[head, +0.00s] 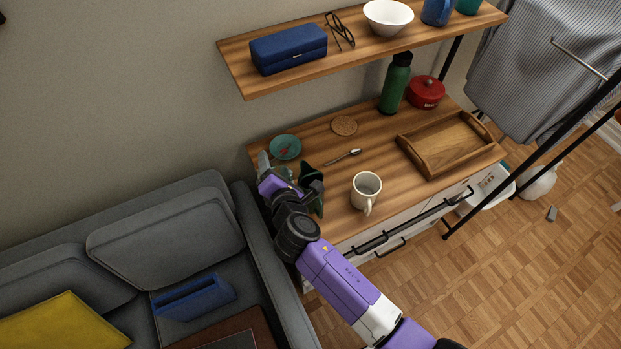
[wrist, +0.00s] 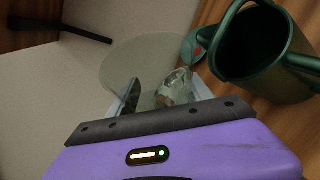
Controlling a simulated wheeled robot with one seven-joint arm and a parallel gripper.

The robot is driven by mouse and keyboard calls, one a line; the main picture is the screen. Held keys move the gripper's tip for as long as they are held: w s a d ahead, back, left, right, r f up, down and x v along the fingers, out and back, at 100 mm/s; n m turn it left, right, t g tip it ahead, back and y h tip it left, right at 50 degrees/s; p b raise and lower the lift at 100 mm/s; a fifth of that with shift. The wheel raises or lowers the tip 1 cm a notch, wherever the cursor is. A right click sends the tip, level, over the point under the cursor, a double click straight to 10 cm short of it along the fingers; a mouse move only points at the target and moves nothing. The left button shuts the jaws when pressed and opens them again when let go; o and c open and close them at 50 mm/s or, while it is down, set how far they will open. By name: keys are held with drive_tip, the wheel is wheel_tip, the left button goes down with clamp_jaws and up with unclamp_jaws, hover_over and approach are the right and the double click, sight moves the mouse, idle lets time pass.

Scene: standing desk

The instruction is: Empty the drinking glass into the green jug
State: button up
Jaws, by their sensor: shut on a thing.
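My gripper (head: 281,178) is over the left end of the desk. In the wrist view its fingers (wrist: 152,97) are shut on the clear drinking glass (wrist: 130,58), which shows as a pale, see-through round shape. Its contents and exact tilt cannot be made out. The dark green jug (head: 313,180) stands on the desk just right of my gripper, partly hidden by my arm. In the wrist view the jug (wrist: 257,75) is at the upper right, its open mouth and handle showing, apart from the fingers. The inside of the jug looks dark.
A teal dish (head: 286,147) with something red in it lies behind my gripper. A white mug (head: 366,188), a spoon (head: 343,157), a cork coaster (head: 344,126) and a wooden tray (head: 412,150) are to the right. A shelf (head: 240,75) overhangs the back; a sofa (head: 165,235) stands left.

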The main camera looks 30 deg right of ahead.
sight(279, 159)
drive_tip(key=shift+f+m+t+y+b, duration=0.4)
drive_tip(key=shift+m+b, duration=0.5)
drive_tip(key=shift+b, duration=0.65)
drive_tip(key=shift+r+m, duration=0.3)
drive_tip(key=shift+r+m+t+y+b, duration=0.3)
drive_tip(key=shift+b, duration=0.35)
drive_tip(key=shift+s+d+r+m+t, duration=0.1)
drive_tip(key=shift+d+r+m+t, duration=0.2)
drive_tip(key=shift+r+m, duration=0.2)
drive_tip(key=shift+d+r+y+b, duration=0.1)
drive_tip(key=shift+d+y+b, duration=0.1)
drive_tip(key=shift+y+b, duration=0.15)
drive_tip(key=shift+s+d+r+m+t+b, duration=0.1)
drive_tip(key=shift+r+m+t+b, duration=0.15)
drive_tip(key=shift+r+m+b, duration=0.25)
drive_tip(key=shift+s+d+r+m+t+b, duration=0.1)
drive_tip(key=shift+r+m+t+b, duration=0.15)
drive_tip(key=shift+m, duration=0.45)
